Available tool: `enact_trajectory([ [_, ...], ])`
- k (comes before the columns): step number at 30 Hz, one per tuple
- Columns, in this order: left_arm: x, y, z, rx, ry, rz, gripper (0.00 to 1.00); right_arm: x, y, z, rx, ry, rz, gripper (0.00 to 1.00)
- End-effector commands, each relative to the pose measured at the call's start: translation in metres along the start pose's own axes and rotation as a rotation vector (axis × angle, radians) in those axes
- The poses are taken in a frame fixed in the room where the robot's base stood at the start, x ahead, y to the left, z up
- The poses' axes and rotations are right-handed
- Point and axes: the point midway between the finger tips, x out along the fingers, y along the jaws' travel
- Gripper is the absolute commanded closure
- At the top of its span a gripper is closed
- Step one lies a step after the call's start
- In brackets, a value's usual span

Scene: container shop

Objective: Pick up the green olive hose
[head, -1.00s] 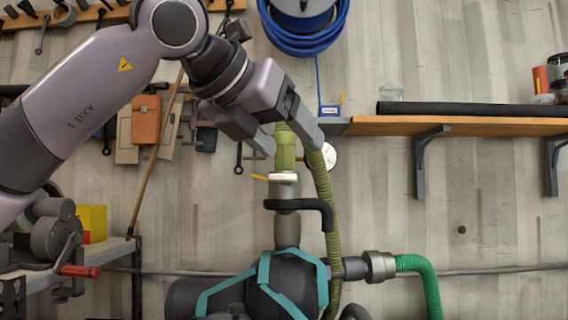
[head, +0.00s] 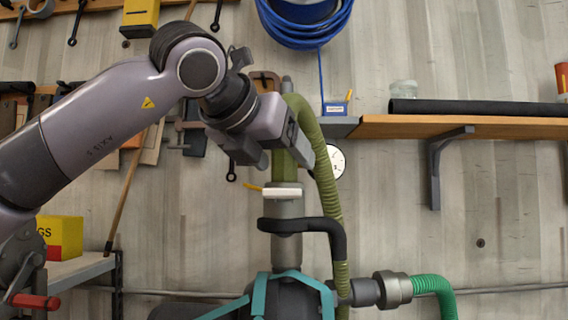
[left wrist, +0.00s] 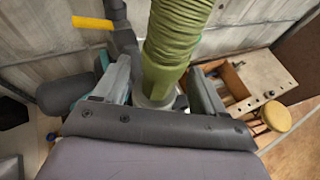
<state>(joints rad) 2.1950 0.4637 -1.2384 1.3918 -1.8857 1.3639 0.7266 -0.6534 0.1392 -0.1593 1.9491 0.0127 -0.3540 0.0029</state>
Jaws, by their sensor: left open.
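The olive-green hose (head: 328,185) runs up from the dark machine, arches over behind my left gripper, and ends in a green cuff (head: 285,165) on an upright metal pipe with a white collar (head: 283,191). My left gripper (head: 284,158) is open, with its fingers on either side of the cuff. In the left wrist view the ribbed hose (left wrist: 180,30) comes down between the two spread fingers (left wrist: 163,85). I cannot tell whether either finger touches it. The gripper hides part of the cuff and hose. My right gripper is not in view.
A black curved handle (head: 300,225) sits below the collar. A bright green hose (head: 436,290) leaves the machine on the right. A wooden shelf (head: 470,127) with a black roll is at the right, and a blue coil (head: 305,30) hangs above. A yellow box (head: 60,237) stands at the left.

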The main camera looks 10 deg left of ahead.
Motion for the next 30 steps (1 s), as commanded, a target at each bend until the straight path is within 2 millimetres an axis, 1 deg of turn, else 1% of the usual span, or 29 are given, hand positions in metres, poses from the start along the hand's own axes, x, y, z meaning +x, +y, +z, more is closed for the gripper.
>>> enact_trajectory([
  [1,0.0065,-0.0002,0.0016,-0.001,0.003,0.0,0.29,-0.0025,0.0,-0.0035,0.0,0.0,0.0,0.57],
  [4,0.014,-0.0004,0.001,0.0,0.001,-0.001,0.29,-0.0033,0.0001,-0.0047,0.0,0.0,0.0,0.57],
  [11,0.0162,-0.0002,0.0001,0.0,0.0,-0.001,0.29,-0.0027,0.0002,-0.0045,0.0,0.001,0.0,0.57],
  [12,0.0162,-0.0002,0.0001,0.0,0.0,-0.001,0.36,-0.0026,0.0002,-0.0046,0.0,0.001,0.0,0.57],
  [14,0.0161,-0.0002,0.0001,0.0,0.0,-0.001,0.55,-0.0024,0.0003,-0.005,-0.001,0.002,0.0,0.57],
  [15,0.0161,-0.0002,0.0001,0.0,0.0,-0.001,0.68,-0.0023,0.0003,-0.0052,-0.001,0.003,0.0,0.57],
  [17,0.016,-0.0001,0.0001,0.0,0.0,-0.001,0.88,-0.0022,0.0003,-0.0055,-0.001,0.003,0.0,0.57],
  [18,0.016,-0.0001,0.0002,0.0,0.0,-0.001,0.93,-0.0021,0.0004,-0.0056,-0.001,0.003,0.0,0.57],
  [30,0.0134,0.001,0.0046,-0.001,-0.003,-0.002,0.93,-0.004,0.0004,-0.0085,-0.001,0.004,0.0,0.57],
])
